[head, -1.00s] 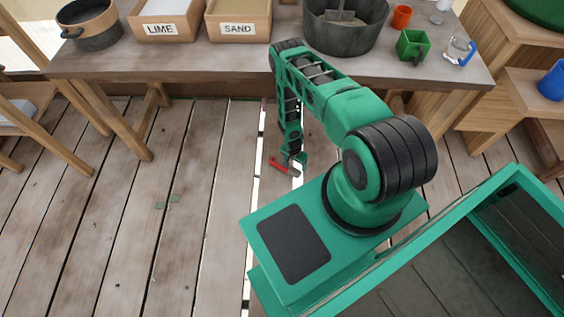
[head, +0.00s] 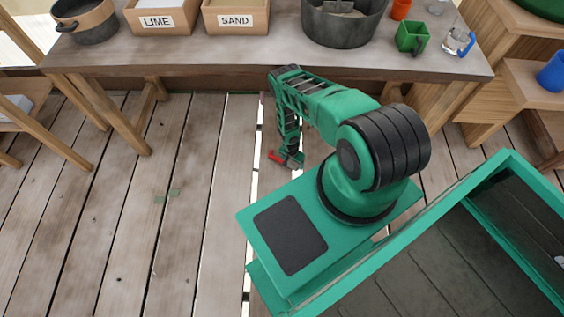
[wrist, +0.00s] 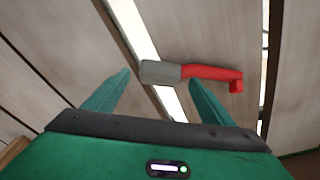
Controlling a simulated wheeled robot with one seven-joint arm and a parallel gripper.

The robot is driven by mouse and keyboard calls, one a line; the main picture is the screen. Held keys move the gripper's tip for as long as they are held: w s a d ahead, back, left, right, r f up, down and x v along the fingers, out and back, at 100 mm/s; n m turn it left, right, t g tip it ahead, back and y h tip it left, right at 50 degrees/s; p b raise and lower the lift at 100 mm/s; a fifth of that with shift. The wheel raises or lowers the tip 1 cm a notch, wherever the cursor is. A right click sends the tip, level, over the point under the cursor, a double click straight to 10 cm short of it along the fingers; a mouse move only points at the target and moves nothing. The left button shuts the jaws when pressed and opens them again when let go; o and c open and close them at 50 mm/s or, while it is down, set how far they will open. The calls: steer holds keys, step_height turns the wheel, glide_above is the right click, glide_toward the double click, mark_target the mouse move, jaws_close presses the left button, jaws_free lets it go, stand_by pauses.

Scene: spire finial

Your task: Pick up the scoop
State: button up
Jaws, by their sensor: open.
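The scoop, with a grey head and a bent red handle, lies on the plank floor. In the wrist view the scoop (wrist: 212,72) lies crosswise just beyond the fingertips, its grey head in line with the gap and its red handle extending right. My gripper (wrist: 159,80) is open, with nothing held between its green fingers. In the head view my gripper (head: 291,160) is low over the floor, and the scoop's red handle (head: 275,156) shows at its left. The grey head is largely hidden there. I cannot tell the exact height between fingertips and scoop.
A workbench (head: 220,55) stands ahead with a LIME box (head: 165,22), a SAND box (head: 236,20), a dark tub (head: 343,30), a pot (head: 85,22) and a green square cup (head: 412,37). Floor left of my arm is clear. Light shows through floor gaps.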

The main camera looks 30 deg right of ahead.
steer(key=shift+d+f, duration=0.15)
steer(key=shift+f, duration=0.7)
steer(key=c, duration=1.6)
steer(key=shift+c, duration=0.2)
steer(key=shift+r, duration=0.1)
step_height(320, 180, up, 4)
steer(key=shift+w+r, duration=0.1)
steer(key=w+a+r, duration=0.1)
steer(key=a+r, duration=0.5)
steer(key=a, duration=0.5)
steer(key=shift+a+r, duration=0.3)
steer(key=shift+r, duration=0.05)
